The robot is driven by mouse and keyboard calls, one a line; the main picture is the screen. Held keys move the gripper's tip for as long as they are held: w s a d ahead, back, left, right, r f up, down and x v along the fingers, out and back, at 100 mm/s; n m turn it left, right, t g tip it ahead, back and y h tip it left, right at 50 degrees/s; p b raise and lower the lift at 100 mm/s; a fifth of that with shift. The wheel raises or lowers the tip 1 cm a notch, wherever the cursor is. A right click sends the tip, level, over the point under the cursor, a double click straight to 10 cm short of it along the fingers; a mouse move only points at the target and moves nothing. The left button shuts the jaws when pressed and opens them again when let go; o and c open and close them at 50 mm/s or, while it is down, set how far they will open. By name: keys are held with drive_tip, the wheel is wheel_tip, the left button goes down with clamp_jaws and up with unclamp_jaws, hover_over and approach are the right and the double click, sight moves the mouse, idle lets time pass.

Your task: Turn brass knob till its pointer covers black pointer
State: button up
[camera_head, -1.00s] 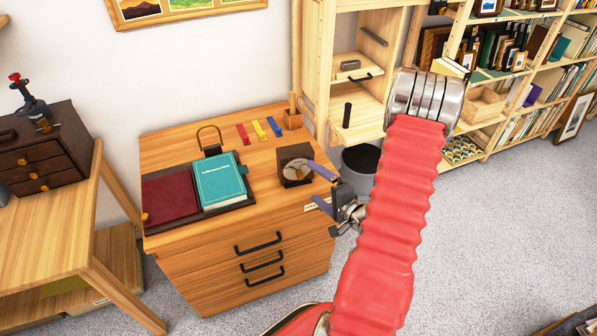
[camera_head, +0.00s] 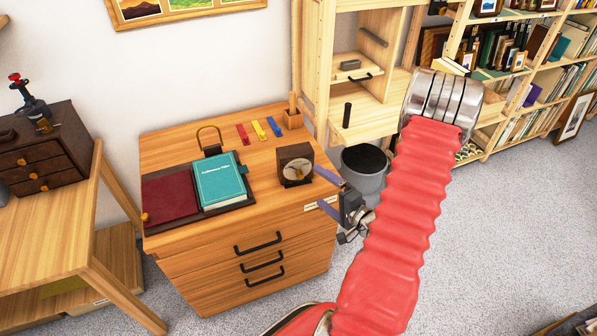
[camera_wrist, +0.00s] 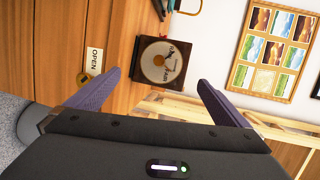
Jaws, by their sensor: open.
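A dark brown box with a round pale dial (camera_head: 297,171) stands at the right end of the wooden cabinet's top. In the wrist view its dial (camera_wrist: 157,68) faces me, with dark marks and a dark pointer shape on it. I cannot clearly tell a brass pointer from the black one. In the wrist view the fingers (camera_wrist: 159,80) frame the box's lower side.
A teal book (camera_head: 220,182) and a dark red book (camera_head: 170,198) lie left of the box. Coloured tags (camera_head: 258,131) and a wooden pen holder (camera_head: 293,119) are behind it. A grey bin (camera_head: 362,178) stands right of the cabinet. Wooden shelves (camera_head: 395,60) rise behind my arm.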

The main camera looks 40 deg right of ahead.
drive_tip(key=s+r, duration=0.1)
drive_tip(key=s, duration=0.5)
drive_tip(key=shift+s+a+r, duration=0.15)
drive_tip(key=shift+s+r, duration=0.05)
drive_tip(key=shift+s, duration=0.15)
idle(0.5)
